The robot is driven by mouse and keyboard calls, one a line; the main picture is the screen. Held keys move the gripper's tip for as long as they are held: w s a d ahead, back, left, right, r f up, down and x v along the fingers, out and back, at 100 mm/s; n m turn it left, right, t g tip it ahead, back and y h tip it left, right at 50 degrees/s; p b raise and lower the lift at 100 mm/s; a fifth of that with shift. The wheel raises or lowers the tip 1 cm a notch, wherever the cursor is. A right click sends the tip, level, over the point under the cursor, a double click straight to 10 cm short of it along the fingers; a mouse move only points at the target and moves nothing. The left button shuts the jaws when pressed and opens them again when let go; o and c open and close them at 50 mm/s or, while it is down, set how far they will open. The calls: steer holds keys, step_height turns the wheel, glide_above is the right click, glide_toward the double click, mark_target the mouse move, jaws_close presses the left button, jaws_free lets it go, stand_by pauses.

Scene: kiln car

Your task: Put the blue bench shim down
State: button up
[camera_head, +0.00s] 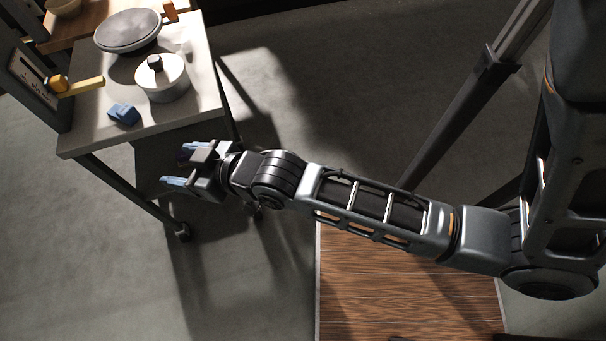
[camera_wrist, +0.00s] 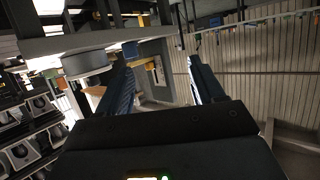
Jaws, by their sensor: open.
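The blue bench shim (camera_head: 123,114) is a small blue block. It lies on the pale top of the table (camera_head: 98,133), near its front edge. My gripper (camera_head: 180,166) is open, with nothing visible between its fingers. It is in front of and to the right of the table edge in the head view, apart from the shim. In the wrist view the two dark fingers of my gripper (camera_wrist: 161,75) are spread wide.
A lidded pot (camera_head: 162,82) stands behind the shim. A dark panel with a yellow lever (camera_head: 82,87) stands at the table's left side. Open floor (camera_head: 245,285) lies in front of the table.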

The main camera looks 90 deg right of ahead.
steer(key=s+a+r+n+y, duration=0.1)
steer(key=s+a+r, duration=0.1)
steer(key=s, duration=0.5)
steer(key=s+a+r+y, duration=0.1)
steer(key=s+a, duration=0.3)
steer(key=s, duration=0.2)
steer(key=shift+s+a+r+n+t, duration=0.35)
steer(key=shift+r+n+t, duration=0.05)
steer(key=s+r, duration=0.2)
steer(key=s, duration=0.1)
steer(key=s+a+r+n+y, duration=0.1)
steer(key=s+r, duration=0.1)
steer(key=r, duration=0.1)
steer(key=s+r+n+y, duration=0.1)
steer(key=s+r, duration=0.1)
steer(key=s, duration=0.1)
steer(key=shift+s+a+r+t, duration=0.15)
steer(key=shift+s+a+t, duration=0.05)
steer(key=shift+s+t, duration=0.15)
